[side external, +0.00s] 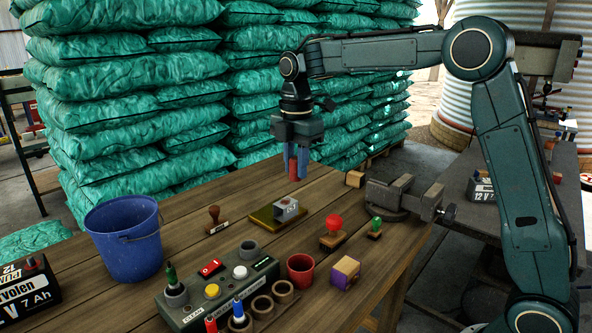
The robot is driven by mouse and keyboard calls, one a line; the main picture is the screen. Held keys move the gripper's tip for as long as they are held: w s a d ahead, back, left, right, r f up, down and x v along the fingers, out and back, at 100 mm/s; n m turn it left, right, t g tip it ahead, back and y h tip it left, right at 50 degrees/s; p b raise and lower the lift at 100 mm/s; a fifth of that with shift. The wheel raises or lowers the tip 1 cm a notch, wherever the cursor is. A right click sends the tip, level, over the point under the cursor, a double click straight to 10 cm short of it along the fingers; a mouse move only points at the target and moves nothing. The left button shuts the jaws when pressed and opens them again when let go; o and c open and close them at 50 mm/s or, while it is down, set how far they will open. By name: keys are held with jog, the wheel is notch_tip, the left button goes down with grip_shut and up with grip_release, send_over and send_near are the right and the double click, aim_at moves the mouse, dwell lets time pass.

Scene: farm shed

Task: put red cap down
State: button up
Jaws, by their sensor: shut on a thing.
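My gripper (297,165) points down over the back part of the wooden table, with its fingers closed around a narrow red thing, the red cap (293,169). The fingers hide much of the cap, and its exact shape is too small to tell. Its lower end is close to the table top; I cannot tell whether it touches.
A brass-coloured plate (262,218) with a grey block, a wooden stamp (215,220), a vise (402,197) and a small wooden block (355,179) surround the spot. A control box (215,292), red cup (301,270) and blue bucket (126,240) stand nearer the camera.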

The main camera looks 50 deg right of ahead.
jog(key=w+d+f, duration=0.2)
jog(key=w+d, duration=0.1)
jog(key=d, duration=0.4)
jog(key=w+d+f, duration=0.3)
jog(key=d, duration=0.3)
jog(key=m, duration=0.1)
send_over(344, 197)
notch_tip(344, 197, down, 7)
jog(key=shift+a+f, duration=0.15)
jog(key=shift+f, duration=3.75)
jog(key=shift+f, duration=0.15)
jog(key=o, duration=1)
jog(key=shift+c, duration=0.2)
